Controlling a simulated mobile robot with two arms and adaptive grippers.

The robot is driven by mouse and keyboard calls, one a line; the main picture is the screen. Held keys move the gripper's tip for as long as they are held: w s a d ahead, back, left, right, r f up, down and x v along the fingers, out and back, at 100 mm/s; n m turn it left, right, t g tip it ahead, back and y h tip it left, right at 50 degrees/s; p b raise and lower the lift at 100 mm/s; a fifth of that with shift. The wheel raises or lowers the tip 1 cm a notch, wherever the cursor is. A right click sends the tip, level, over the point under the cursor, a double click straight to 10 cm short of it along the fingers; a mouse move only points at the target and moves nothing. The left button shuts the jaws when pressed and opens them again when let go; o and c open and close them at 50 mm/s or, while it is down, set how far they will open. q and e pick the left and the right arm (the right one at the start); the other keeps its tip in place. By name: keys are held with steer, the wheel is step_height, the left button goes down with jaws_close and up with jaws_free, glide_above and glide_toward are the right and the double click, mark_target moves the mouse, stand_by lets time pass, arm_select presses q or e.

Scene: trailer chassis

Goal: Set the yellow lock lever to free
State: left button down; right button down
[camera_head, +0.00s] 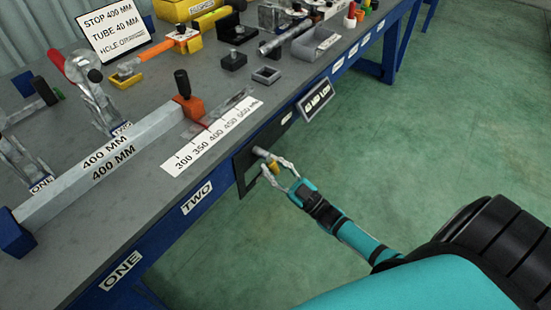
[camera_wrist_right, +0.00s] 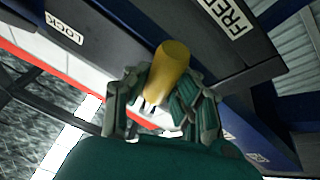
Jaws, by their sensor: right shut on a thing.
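The yellow lock lever (camera_wrist_right: 172,65) shows in the right wrist view as a rounded yellow handle between my right gripper's fingers (camera_wrist_right: 162,108). Its end lies between a LOCK label (camera_wrist_right: 65,28) on the left and a FREE label (camera_wrist_right: 225,16) on the right, nearer to FREE in the picture. In the head view a small part of the yellow lever (camera_head: 273,165) shows at a dark plate on the bench's front side. My right gripper (camera_head: 279,172) is shut on it there. The lever's pivot is hidden. My left gripper is not in view.
The grey bench top (camera_head: 140,215) carries a long 400 MM bar (camera_head: 105,165), toggle clamps (camera_head: 90,90), a scale strip (camera_head: 212,138) and several small parts at the back. A hanging sign (camera_head: 316,99) is beside the plate. The green floor in front is clear.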

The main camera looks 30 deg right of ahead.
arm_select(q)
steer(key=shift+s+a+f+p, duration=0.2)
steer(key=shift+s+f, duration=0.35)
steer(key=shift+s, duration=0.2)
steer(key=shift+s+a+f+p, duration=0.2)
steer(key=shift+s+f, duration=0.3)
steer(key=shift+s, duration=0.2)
arm_select(e)
steer(key=shift+s+a+f+m+t+h, duration=0.2)
steer(key=shift+m+h, duration=0.3)
steer(key=shift+m, duration=0.35)
steer(key=shift+a+r+m+t+h, duration=0.1)
steer(key=shift+a+m+h, duration=0.3)
steer(key=shift+m, duration=0.45)
steer(key=shift+d, duration=0.1)
steer(key=c, duration=1.1)
jaws_free()
steer(key=shift+o, duration=0.2)
steer(key=shift+s, duration=0.1)
steer(key=v, duration=1.2)
